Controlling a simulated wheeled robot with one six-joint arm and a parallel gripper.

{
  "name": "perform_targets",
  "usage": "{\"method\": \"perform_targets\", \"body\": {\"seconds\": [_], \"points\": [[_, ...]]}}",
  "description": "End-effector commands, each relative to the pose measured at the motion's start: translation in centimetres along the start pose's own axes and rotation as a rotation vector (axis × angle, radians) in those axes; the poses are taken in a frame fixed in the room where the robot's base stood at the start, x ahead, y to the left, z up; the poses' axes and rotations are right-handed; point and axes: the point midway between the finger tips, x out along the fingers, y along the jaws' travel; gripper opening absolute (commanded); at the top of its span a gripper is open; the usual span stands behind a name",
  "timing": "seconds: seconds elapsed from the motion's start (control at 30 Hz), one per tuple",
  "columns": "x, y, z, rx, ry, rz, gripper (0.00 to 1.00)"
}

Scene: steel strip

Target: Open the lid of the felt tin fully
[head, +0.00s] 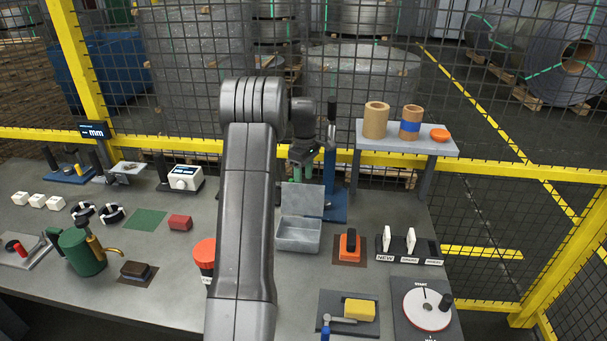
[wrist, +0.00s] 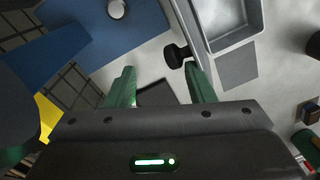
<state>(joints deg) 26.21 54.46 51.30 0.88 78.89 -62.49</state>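The felt tin (head: 299,247) is a grey metal box on the bench, just right of my arm in the head view. Its lid (head: 302,199) stands raised at the back edge, roughly upright; its exact angle is hard to tell. In the wrist view the open tin (wrist: 236,42) shows a bare grey inside, and the lid (wrist: 190,22) is seen nearly edge-on with a black knob (wrist: 177,55) on its outer face. My gripper (wrist: 160,82) is open with its green fingers apart. The knob is beyond the right fingertip, not between the fingers. In the head view my gripper (head: 303,160) is above and behind the lid.
A blue press (head: 334,190) stands close behind the tin. Yellow-framed mesh fencing lies behind the bench.

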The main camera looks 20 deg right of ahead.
Motion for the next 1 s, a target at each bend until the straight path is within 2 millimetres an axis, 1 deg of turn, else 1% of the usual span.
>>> {"method": "perform_targets", "body": {"seconds": [0.03,0.43,0.53,0.67,0.77,1.0], "points": [[4.1,-0.8,0.8,0.006,-0.026,-0.058,0.47],[4.0,-0.7,1.0,0.006,-0.029,-0.057,0.47],[3.6,-0.7,1.0,0.006,-0.029,-0.055,0.47],[2.1,-0.7,0.9,0.005,-0.027,-0.049,0.47],[0.0,-0.7,0.9,0.005,-0.026,-0.043,0.47],[-6.7,-0.8,0.5,0.003,-0.016,-0.019,0.47]]}}
